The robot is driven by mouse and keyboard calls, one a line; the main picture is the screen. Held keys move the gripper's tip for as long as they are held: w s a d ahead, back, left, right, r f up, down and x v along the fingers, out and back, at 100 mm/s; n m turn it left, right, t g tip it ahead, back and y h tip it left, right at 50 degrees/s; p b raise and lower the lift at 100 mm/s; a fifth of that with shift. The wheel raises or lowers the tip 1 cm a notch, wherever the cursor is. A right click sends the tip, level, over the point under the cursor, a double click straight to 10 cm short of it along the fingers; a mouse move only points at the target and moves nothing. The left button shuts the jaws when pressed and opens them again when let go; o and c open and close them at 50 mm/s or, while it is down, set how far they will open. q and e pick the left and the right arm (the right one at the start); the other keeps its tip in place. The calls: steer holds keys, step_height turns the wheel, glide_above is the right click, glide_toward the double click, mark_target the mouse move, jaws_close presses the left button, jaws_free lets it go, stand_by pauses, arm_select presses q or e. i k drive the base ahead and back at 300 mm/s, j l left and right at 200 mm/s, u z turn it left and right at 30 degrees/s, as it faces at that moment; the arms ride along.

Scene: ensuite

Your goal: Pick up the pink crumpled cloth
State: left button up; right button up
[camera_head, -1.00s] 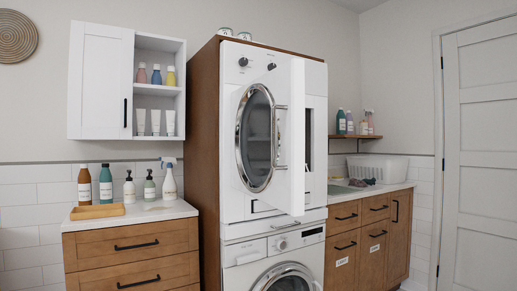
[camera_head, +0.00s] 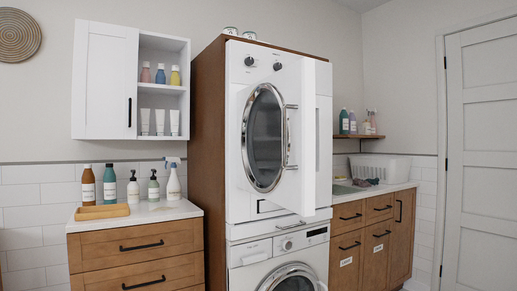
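Small crumpled items, one greyish and one with a dull pinkish tint (camera_head: 362,182), lie on the right counter (camera_head: 347,193) in front of the white basket. They are too small to tell for certain whether one is the pink cloth. Neither of my grippers is in view.
A white dryer with its round-windowed door (camera_head: 264,137) ajar stands above a washing machine (camera_head: 285,277). A white basket (camera_head: 381,167) stands at the back of the right counter. Bottles (camera_head: 108,183) and a wooden tray (camera_head: 102,211) stand on the left counter. A closed door (camera_head: 480,160) is at right.

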mark_target(357, 181)
steer(key=i+l+z, duration=0.6)
steer(key=i+z, duration=0.15)
steer(key=i, duration=0.15)
steer(key=i+l+z, duration=0.1)
steer(key=i+z, duration=0.4)
steer(key=i, duration=1.65)
steer(key=i+u, duration=0.25)
steer(key=i, duration=0.25)
steer(key=i+l+u, duration=0.2)
steer(key=i, duration=0.25)
steer(key=i+l+u, duration=0.25)
steer(key=i, duration=0.2)
